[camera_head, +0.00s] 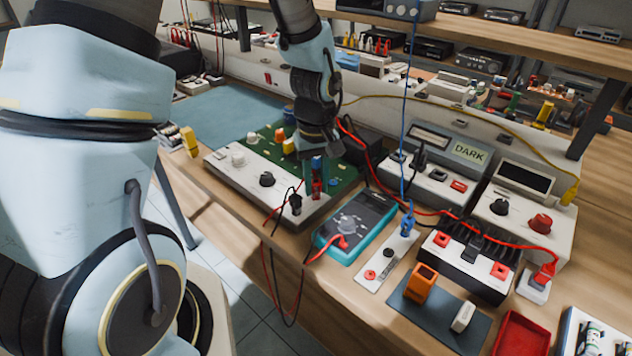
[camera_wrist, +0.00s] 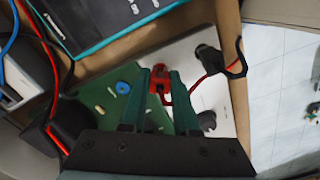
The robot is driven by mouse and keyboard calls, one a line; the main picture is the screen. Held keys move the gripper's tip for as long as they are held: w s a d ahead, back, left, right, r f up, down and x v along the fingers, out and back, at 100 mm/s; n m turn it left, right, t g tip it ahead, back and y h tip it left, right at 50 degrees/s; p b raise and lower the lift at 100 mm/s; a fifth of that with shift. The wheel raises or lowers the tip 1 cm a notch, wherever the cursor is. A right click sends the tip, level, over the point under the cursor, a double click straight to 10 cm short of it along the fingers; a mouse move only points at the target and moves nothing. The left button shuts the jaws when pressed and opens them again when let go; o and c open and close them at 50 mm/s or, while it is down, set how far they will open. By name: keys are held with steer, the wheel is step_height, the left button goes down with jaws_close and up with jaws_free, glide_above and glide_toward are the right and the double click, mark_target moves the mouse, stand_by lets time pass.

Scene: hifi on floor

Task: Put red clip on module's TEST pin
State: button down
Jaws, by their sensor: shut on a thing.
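My gripper (camera_wrist: 160,85) points down over the module and is shut on the red clip (camera_wrist: 158,82), which sits between its two green fingers in the wrist view. In the head view the red clip (camera_head: 316,188) shows below my gripper (camera_head: 320,178), at the right end of the module. The module (camera_head: 233,166) is a green board with a pale front panel and knobs. I cannot read a TEST label, and the clip's tip and any pin under it are hidden. A red lead runs from the clip. A blue round part (camera_wrist: 123,87) lies on the board beside the fingers.
A black clip (camera_head: 295,203) stands on the panel near the red clip, with leads hanging over the bench edge. A teal multimeter (camera_head: 356,222) lies just right of the module. A blue mat (camera_head: 225,113) is clear.

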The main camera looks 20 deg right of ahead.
steer(key=c, duration=0.6)
jaws_free()
step_height(320, 180, up, 11)
steer(key=shift+f+b, duration=0.1)
steer(key=shift+b, duration=0.65)
steer(key=shift+m+t, duration=0.5)
steer(key=shift+t, duration=0.3)
steer(key=a, duration=0.8)
steer(key=w+a+f, duration=0.1)
steer(key=a, duration=0.8)
steer(key=a+f, duration=0.1)
steer(key=a, duration=0.7)
steer(key=shift+w+a, duration=0.15)
steer(key=shift+a, duration=0.05)
